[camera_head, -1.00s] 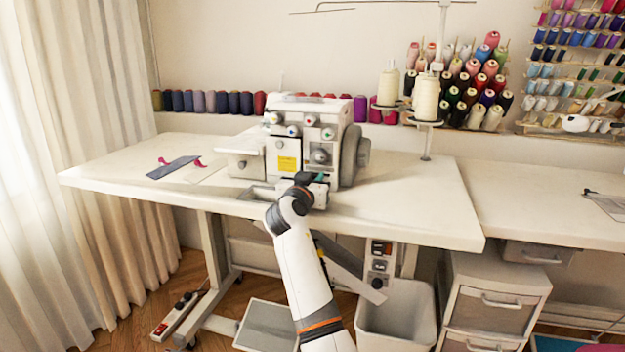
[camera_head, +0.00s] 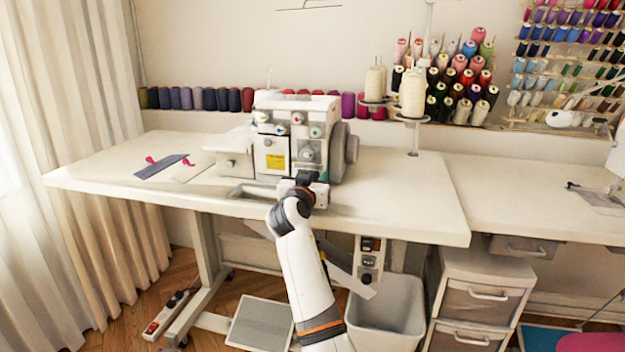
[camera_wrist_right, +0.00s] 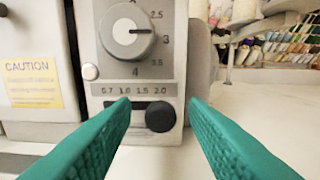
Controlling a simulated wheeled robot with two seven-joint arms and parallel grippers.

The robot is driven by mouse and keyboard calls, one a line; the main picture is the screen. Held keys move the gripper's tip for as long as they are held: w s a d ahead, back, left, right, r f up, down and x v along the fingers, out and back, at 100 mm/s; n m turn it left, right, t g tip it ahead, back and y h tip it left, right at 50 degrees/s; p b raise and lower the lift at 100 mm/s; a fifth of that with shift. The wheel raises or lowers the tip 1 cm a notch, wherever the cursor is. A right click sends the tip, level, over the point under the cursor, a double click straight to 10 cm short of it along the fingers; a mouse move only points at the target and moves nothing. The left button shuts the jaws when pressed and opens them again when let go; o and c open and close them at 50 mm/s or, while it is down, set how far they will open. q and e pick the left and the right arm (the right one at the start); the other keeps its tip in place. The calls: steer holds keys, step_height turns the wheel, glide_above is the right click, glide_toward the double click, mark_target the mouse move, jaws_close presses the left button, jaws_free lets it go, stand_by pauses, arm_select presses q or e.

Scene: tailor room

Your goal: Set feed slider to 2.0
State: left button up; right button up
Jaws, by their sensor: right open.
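The white overlock machine (camera_head: 290,138) stands on the sewing table. In the right wrist view its feed slider, a black knob (camera_wrist_right: 160,118), sits in a dark slot under a printed scale (camera_wrist_right: 139,90) reading 0.7, 1.0, 1.5, 2.0. The knob is at the slot's right end, under the 2.0 mark. My right gripper (camera_wrist_right: 160,105) is open, its two green fingers on either side of the knob with visible gaps. In the head view the right gripper (camera_head: 308,180) is at the machine's lower front, its fingers mostly hidden. My left gripper is not in view.
A round dial (camera_wrist_right: 128,30) sits above the scale. Thread cones (camera_head: 412,92) stand on a holder behind the table. A bare stretch of tabletop (camera_head: 400,195) lies right of the machine. Blue fabric with pink clips (camera_head: 162,166) lies to the left.

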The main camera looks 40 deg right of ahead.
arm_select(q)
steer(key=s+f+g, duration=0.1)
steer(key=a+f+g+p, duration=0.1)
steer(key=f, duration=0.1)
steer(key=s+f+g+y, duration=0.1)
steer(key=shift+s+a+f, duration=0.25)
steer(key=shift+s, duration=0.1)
arm_select(e)
steer(key=v, duration=1.2)
